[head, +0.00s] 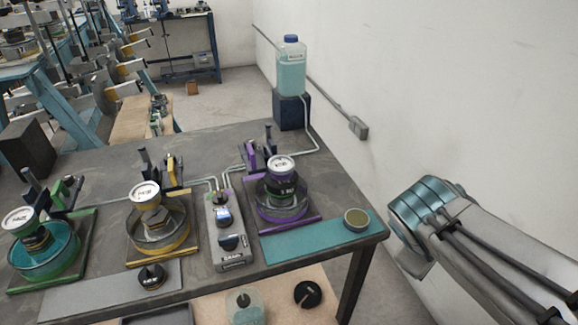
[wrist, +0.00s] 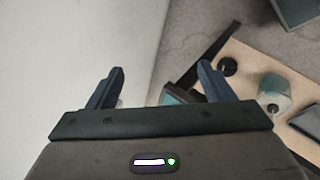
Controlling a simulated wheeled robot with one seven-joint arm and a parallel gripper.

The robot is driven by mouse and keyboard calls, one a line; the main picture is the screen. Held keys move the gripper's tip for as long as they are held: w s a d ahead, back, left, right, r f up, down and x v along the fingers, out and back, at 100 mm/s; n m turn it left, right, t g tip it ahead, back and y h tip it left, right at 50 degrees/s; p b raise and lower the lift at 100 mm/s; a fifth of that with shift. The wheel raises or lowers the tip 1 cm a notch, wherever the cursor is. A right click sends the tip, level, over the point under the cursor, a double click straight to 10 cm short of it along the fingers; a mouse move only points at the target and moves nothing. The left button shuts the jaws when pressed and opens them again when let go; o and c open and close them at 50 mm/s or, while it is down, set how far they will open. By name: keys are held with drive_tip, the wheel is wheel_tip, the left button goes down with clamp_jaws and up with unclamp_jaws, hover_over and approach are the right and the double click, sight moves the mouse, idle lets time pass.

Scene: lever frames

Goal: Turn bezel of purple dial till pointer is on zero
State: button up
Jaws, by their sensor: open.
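The purple dial (head: 281,166) is a round white-faced gauge at the top of the purple-framed station, at the right part of the grey bench in the head view. The gripper points down past the bench's right end, away from the dial. The dial is not in the wrist view.
Yellow (head: 145,192) and green (head: 19,220) stations with similar dials stand left on the bench. A grey control box (head: 229,230) is beside the purple station. A small bowl (head: 357,219) sits on the teal mat (head: 305,243). A bottle (head: 291,68) stands behind. The wall is close on the right.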

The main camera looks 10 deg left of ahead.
drive_tip(key=w+a+f+n+t+b, duration=0.2)
drive_tip(key=w+a+n+t+b, duration=0.15)
drive_tip(key=n, duration=0.35)
drive_tip(key=n+t+y+b, duration=0.9)
drive_tip(key=n+b, duration=0.1)
drive_tip(key=n, duration=1.2)
approach(280, 162)
drive_tip(key=x, duration=1)
drive_tip(key=shift+f+b, duration=0.1)
drive_tip(key=shift+b, duration=0.2)
drive_tip(key=shift+d, duration=0.1)
drive_tip(key=c, duration=1)
